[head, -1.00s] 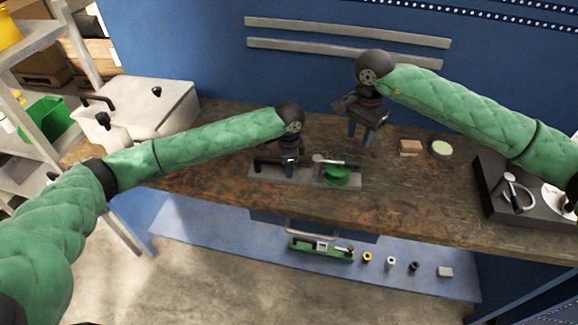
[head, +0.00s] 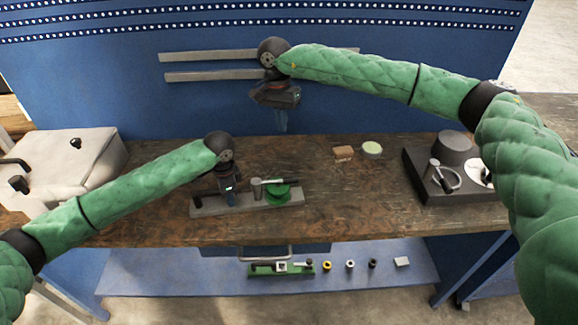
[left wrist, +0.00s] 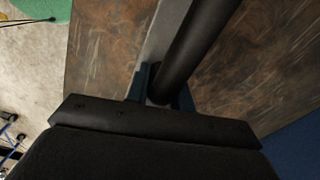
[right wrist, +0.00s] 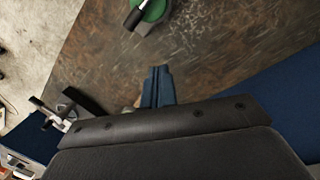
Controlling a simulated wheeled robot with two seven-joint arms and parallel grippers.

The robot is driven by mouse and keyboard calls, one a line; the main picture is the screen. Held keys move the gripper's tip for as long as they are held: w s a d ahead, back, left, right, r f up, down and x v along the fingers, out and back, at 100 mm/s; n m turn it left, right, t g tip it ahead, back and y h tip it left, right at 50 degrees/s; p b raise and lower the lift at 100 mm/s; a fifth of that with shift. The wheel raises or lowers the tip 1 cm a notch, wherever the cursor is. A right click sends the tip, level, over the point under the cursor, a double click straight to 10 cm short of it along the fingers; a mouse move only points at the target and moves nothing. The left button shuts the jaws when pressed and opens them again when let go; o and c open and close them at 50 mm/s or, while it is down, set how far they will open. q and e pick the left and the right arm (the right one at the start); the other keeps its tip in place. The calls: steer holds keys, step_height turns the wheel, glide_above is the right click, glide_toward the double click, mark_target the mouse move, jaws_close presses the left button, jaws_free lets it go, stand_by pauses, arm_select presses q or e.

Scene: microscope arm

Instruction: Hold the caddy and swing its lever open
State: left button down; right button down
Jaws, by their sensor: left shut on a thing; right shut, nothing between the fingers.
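The caddy (head: 208,208) is a long grey base on the workbench with a black bar on its left part and a green disc (head: 279,195) on its right part. A lever (head: 258,187) with a thick end lies across the disc. The disc and the lever's black end show at the top of the right wrist view (right wrist: 137,18). My left gripper (head: 230,201) is shut on the caddy's black bar, which passes between its fingers in the left wrist view (left wrist: 188,55). My right gripper (head: 282,124) is shut and empty, in the air behind and above the disc.
A wooden block (head: 343,153) and a pale green round dish (head: 372,148) lie right of the caddy. A dark tray (head: 425,180) stands further right, a whitish box (head: 60,165) at the left. The lower shelf (head: 170,285) holds a green fixture and several small parts.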

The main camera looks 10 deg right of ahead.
steer(key=n, duration=0.2)
steer(key=w+d+f+n+g, duration=0.1)
steer(key=n, duration=0.1)
steer(key=f+n+g, duration=0.1)
steer(key=n, duration=0.1)
steer(key=shift+w+d+n+y, duration=0.15)
steer(key=shift+d+n+y, duration=0.15)
steer(key=shift+y, duration=0.1)
steer(key=shift+f, duration=0.1)
steer(key=shift+s+a+f, duration=0.1)
steer(key=shift+s+f, duration=1.05)
steer(key=shift+f, duration=0.55)
steer(key=shift+s+d+f, duration=0.1)
steer(key=shift+s+f, duration=1.1)
steer(key=shift+f, duration=0.55)
steer(key=shift+s+a+f, duration=0.1)
steer(key=shift+s+f, duration=1.05)
steer(key=shift+f, duration=0.55)
